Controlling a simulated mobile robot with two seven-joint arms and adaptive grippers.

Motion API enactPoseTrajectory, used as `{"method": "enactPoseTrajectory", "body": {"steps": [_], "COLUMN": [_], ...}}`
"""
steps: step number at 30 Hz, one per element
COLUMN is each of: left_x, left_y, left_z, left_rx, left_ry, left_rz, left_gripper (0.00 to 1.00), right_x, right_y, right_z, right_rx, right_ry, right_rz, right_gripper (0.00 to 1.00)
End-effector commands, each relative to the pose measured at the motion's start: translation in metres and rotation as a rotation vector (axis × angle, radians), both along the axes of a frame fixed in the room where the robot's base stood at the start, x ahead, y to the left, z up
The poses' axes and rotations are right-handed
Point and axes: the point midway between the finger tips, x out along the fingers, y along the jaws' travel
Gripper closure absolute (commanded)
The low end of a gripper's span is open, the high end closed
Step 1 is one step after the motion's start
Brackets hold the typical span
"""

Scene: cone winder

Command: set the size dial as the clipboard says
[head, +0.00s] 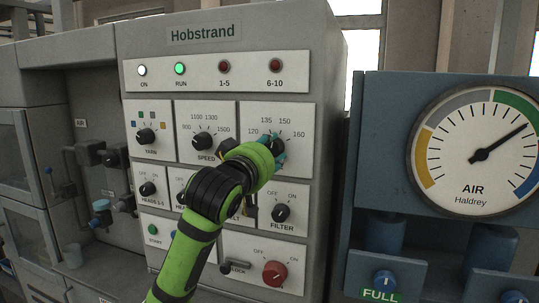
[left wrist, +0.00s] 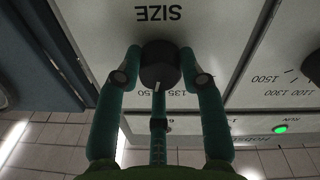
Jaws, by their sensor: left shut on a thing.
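The size dial (left wrist: 160,65) is a black round knob on a pale plate, seen upside down in the left wrist view under the word SIZE. Its white pointer mark lies near the space between 135 and 150; the exact setting is hard to read. My left gripper (head: 275,150) is at this dial in the head view and hides much of it. In the left wrist view its green fingers stand on both sides of the knob, shut on it. No clipboard shows in either view. My right gripper is not in view.
The grey Hobstrand panel carries a speed dial (head: 206,143), a yarn dial (head: 145,136), a filter dial (head: 281,212) and a red knob (head: 275,273) close around my arm. The green RUN lamp (head: 180,69) is lit. A blue air gauge (head: 476,152) stands at the right.

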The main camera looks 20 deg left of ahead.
Motion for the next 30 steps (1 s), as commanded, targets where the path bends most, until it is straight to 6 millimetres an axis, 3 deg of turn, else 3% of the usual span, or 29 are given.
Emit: {"method": "enactPoseTrajectory", "body": {"steps": [15,30], "left_x": [0.0012,0.0013], "left_y": [-0.0042,-0.0041], "left_z": [-0.0055,-0.0057], "left_rx": [-0.43,-0.577], "left_ry": [0.031,0.037], "left_rz": [-0.004,-0.003], "left_gripper": [0.93,0.93], "right_x": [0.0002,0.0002], "right_y": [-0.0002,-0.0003], "right_z": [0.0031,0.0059], "right_rx": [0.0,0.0], "right_ry": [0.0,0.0], "right_rz": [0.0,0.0], "right_gripper": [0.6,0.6]}}
